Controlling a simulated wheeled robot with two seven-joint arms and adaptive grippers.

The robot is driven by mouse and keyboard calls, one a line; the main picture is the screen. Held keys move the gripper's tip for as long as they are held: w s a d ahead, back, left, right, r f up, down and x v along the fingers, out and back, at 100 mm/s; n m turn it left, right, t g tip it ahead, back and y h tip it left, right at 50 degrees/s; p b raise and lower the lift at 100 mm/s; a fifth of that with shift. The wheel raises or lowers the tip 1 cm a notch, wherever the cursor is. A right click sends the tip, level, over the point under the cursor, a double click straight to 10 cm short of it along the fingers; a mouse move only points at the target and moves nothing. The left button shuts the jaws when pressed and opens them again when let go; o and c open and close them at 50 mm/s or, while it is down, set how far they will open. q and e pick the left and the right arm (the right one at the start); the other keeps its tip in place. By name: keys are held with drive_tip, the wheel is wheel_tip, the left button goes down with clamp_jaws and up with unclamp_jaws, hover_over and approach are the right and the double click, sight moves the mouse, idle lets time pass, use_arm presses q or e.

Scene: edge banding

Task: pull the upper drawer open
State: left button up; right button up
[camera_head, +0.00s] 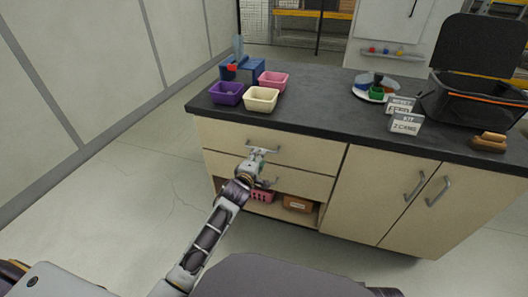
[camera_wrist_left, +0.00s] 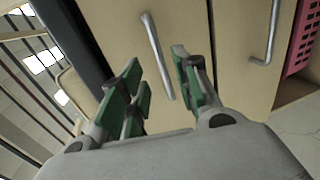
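The upper drawer (camera_head: 225,136) is the top beige front at the left of the cabinet; it looks flush with the cabinet. Its metal bar handle (camera_head: 270,149) is partly hidden by my left gripper (camera_head: 257,158). In the left wrist view the handle (camera_wrist_left: 157,55) runs down between the two green-padded fingers of my left gripper (camera_wrist_left: 158,85). The fingers stand apart on either side of its lower end, with visible gaps, so the gripper is open. I cannot tell how deep the handle sits between them. My right gripper is not in view.
The lower drawer (camera_head: 300,184) has its own handle (camera_wrist_left: 268,35) close by. An open shelf below holds a pink basket (camera_head: 262,196) and a brown box (camera_head: 297,204). Bins, including a purple one (camera_head: 227,93), stand on the dark countertop (camera_head: 320,110). Floor at the left is clear.

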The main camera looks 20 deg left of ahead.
use_arm(q)
drive_tip(key=shift+b+x, duration=0.95)
drive_tip(key=shift+x, duration=2.9)
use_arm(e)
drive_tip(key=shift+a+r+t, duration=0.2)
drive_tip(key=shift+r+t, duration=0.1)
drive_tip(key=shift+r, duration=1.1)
use_arm(q)
drive_tip(key=shift+c, duration=0.4)
clamp_jaws()
